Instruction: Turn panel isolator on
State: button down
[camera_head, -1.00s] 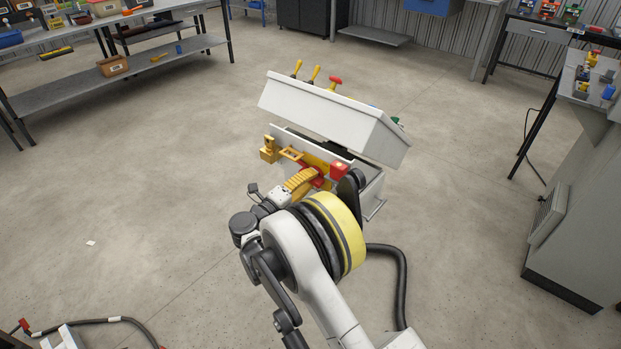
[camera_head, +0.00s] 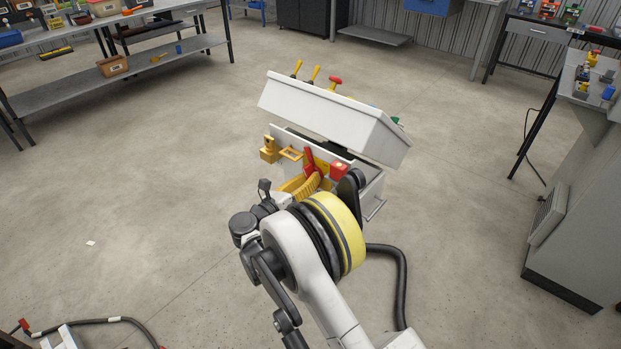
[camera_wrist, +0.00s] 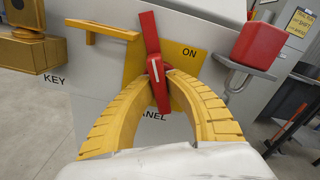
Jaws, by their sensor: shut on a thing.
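The panel isolator has a red handle (camera_wrist: 149,35) on a yellow plate (camera_wrist: 185,62); in the head view the handle (camera_head: 309,160) also shows. In the wrist view the handle stands nearly upright, its top leaning slightly left, with a white line on its hub. The word ON is on the plate, right of the handle. My gripper (camera_wrist: 158,77) has two curved yellow ridged fingers, shut on the handle from both sides at its hub. Lettering below is partly hidden by a finger; "ANEL" shows. In the head view my arm hides the gripper's lower part.
A yellow bracket (camera_wrist: 100,30) sticks out left of the handle, with a yellow block (camera_wrist: 30,52) above the word KEY. A red block (camera_wrist: 259,45) sits on a grey bracket to the right. The white console lid (camera_head: 330,115) overhangs behind. Open floor lies left.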

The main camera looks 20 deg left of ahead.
jog(key=m, duration=0.4)
jog(key=shift+m, duration=0.4)
dwell(0.4)
jog(key=c, duration=1.4)
grip_release()
jog(key=v, duration=1.2)
jog(key=shift+w, duration=0.1)
